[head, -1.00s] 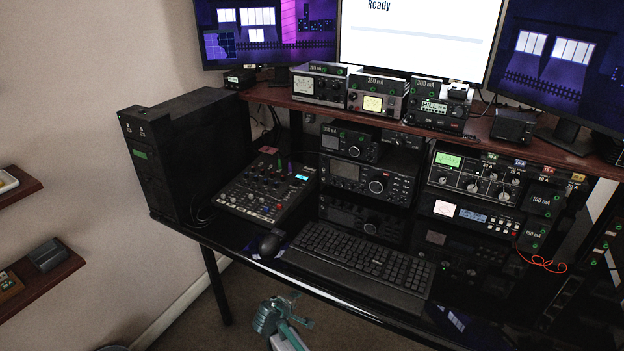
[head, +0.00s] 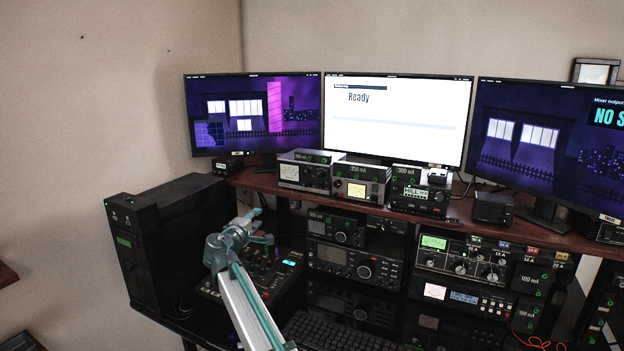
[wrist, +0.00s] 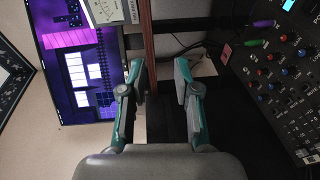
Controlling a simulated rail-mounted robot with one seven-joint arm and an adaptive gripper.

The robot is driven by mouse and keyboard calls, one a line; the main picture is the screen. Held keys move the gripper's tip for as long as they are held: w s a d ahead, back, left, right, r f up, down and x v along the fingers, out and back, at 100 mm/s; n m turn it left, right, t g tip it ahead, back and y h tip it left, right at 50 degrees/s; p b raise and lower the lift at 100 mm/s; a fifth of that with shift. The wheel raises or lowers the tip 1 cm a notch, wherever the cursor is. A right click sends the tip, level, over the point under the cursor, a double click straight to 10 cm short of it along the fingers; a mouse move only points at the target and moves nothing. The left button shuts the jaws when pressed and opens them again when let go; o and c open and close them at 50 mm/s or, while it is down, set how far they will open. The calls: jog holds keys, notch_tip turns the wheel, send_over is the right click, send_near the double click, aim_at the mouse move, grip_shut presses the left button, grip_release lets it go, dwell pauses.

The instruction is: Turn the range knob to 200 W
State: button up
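A black and grey tuner unit (head: 462,260) with a green-lit meter (head: 433,242) and several round knobs (head: 460,267) sits under the shelf at the right in the head view. Its small labels are too small to read, so I cannot tell which knob is the range knob or where it points. My gripper (head: 245,225) is in front of the mixer at the left, well away from that unit. In the wrist view my gripper (wrist: 159,75) has its two fingers apart with nothing between them. The tuner unit is not in the wrist view.
A red-brown shelf (head: 470,225) carries several meter boxes (head: 305,172) below three monitors (head: 397,120). The mixer (head: 290,240) lies behind my arm, with a black tower (head: 165,235) at left. A keyboard (head: 340,332) is in front. An orange cable (head: 530,342) hangs at lower right.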

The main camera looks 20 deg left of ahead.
aim_at(305, 173)
jog(key=w+d+r+m+t+h, duration=0.1)
jog(key=w+d+r+m+h, duration=0.15)
jog(key=w+d+r, duration=0.65)
jog(key=shift+n+h, duration=0.25)
jog(key=shift+h, duration=0.1)
jog(key=w, duration=0.3)
jog(key=w+r+p, duration=0.1)
jog(key=w, duration=0.1)
jog(key=w+p, duration=0.1)
jog(key=w, duration=0.2)
jog(key=shift+w+r, duration=0.15)
jog(key=shift+w, duration=0.15)
grip_shut()
